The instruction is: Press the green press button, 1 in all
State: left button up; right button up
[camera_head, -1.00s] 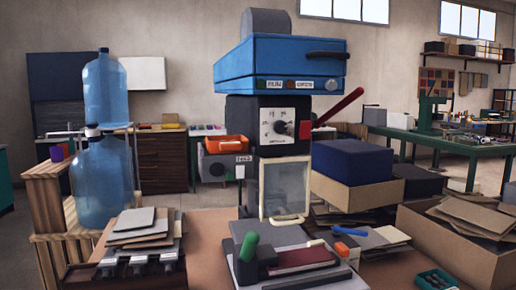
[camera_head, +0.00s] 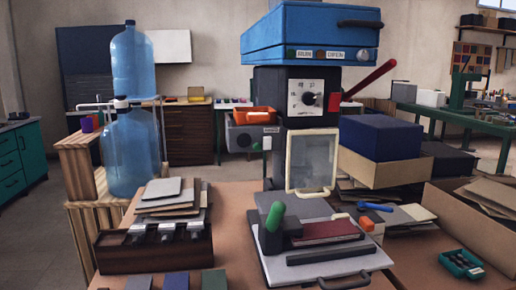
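A green rounded handle (camera_head: 275,215) stands on a dark block of the flat press-like device (camera_head: 325,240) at the front centre. I cannot tell whether this is the green press button. Behind it is a dark machine (camera_head: 285,95) with a dial, a red lever (camera_head: 370,78) and a framed clear panel (camera_head: 312,160). A blue box (camera_head: 310,35) on top bears two small labels, too small to read surely. Neither of my grippers is in view.
Water jugs (camera_head: 130,150) stand at the left on wooden crates. A dark wooden tray (camera_head: 150,255) and stacked sheets (camera_head: 170,195) lie left of the device. Cardboard boxes (camera_head: 470,225) and a small green tray (camera_head: 461,264) are at the right. Bare brown tabletop (camera_head: 232,215) shows between them.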

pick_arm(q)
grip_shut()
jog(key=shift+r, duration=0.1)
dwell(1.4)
